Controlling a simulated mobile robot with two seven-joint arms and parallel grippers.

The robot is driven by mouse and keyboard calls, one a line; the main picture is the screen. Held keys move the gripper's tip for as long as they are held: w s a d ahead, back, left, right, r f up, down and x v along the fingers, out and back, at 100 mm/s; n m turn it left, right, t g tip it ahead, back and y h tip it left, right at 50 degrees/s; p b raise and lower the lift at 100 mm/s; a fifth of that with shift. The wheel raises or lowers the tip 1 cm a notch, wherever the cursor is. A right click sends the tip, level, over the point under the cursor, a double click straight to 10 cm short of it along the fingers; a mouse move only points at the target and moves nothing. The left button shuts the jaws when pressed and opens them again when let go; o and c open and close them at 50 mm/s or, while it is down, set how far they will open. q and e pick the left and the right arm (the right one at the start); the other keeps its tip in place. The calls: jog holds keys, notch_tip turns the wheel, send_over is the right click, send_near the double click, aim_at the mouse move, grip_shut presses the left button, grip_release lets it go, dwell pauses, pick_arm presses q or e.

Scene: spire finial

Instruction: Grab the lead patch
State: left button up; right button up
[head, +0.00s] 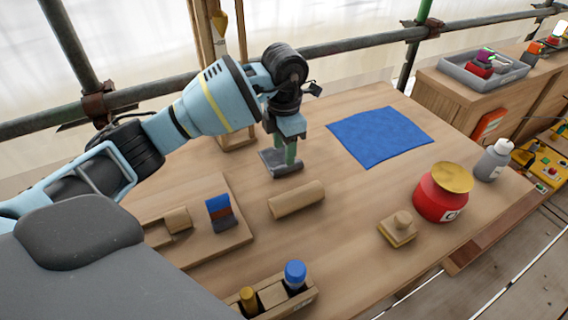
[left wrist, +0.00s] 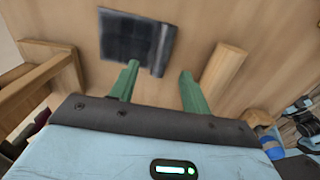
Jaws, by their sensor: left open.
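The lead patch (head: 278,168) is a dark grey sheet with one rolled edge, lying on the wooden table; it also shows in the left wrist view (left wrist: 128,36). My left gripper (head: 287,152) is above the patch, its green fingers pointing down. In the left wrist view my left gripper (left wrist: 158,72) has its fingers apart with nothing between them. The left fingertip is near the patch's lower edge, and the other is off to its right. Whether the fingers touch the patch I cannot tell. My right gripper is not in view.
A wooden roller (head: 296,200) lies just in front of the patch. A blue cloth (head: 380,135) lies to the right. A red pot (head: 440,197), a grey bottle (head: 492,160) and a small wooden block (head: 398,229) stand further right. An open box (head: 275,296) sits at the front.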

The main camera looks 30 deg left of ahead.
aim_at(280, 157)
pick_arm(q)
jog(key=shift+w+d+f, duration=0.15)
jog(key=shift+f, duration=1.15)
jog(key=shift+w+d+f, duration=0.15)
jog(key=shift+f, duration=1.15)
jog(key=shift+c, duration=0.5)
jog(key=shift+r, duration=0.1)
grip_shut()
